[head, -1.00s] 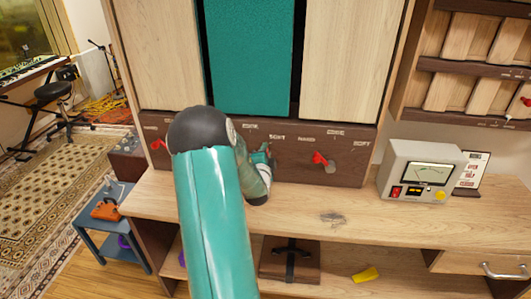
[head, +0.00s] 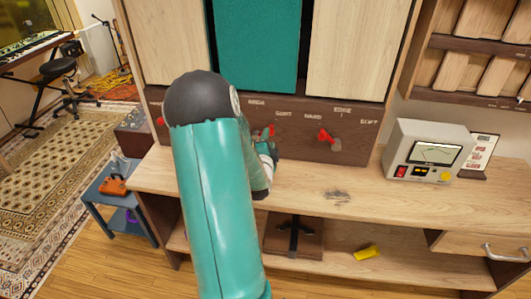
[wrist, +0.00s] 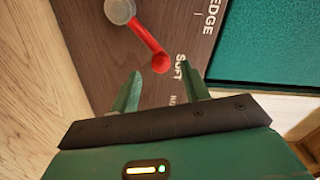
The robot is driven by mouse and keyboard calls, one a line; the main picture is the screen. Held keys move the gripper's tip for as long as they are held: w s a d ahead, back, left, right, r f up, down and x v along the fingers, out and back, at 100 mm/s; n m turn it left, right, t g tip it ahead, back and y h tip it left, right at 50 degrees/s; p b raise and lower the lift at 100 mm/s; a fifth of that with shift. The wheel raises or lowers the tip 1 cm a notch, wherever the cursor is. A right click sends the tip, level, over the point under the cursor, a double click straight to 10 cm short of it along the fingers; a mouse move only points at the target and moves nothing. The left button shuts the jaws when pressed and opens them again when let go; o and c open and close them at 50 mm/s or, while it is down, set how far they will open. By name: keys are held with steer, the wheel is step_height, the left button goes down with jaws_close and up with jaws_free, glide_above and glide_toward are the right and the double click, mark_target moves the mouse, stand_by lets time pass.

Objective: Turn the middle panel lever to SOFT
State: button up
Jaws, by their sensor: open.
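The middle panel lever (wrist: 148,42) is red on a round grey hub (wrist: 120,10), at the top of the wrist view. Its handle slants from the hub toward the SOFT label (wrist: 180,67); its tip is close beside that word. The EDGE label (wrist: 210,16) is farther up. In the head view the lever's red tip (head: 268,130) shows just left of and below SOFT, and my arm hides its hub. My gripper (wrist: 160,68) is open, its two green fingers on either side of the line of the lever's tip. It holds nothing; contact cannot be told. It also shows in the head view (head: 266,148).
The right panel's red lever (head: 325,136) and the left panel's lever (head: 160,121) are on the same dark board. A wooden desk (head: 340,180) lies below, bare near my gripper. A grey meter box (head: 428,150) stands on its right side.

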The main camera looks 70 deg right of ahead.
steer(key=s+a, duration=0.1)
steer(key=a, duration=0.5)
steer(key=shift+a, duration=0.35)
steer(key=shift+w, duration=0.1)
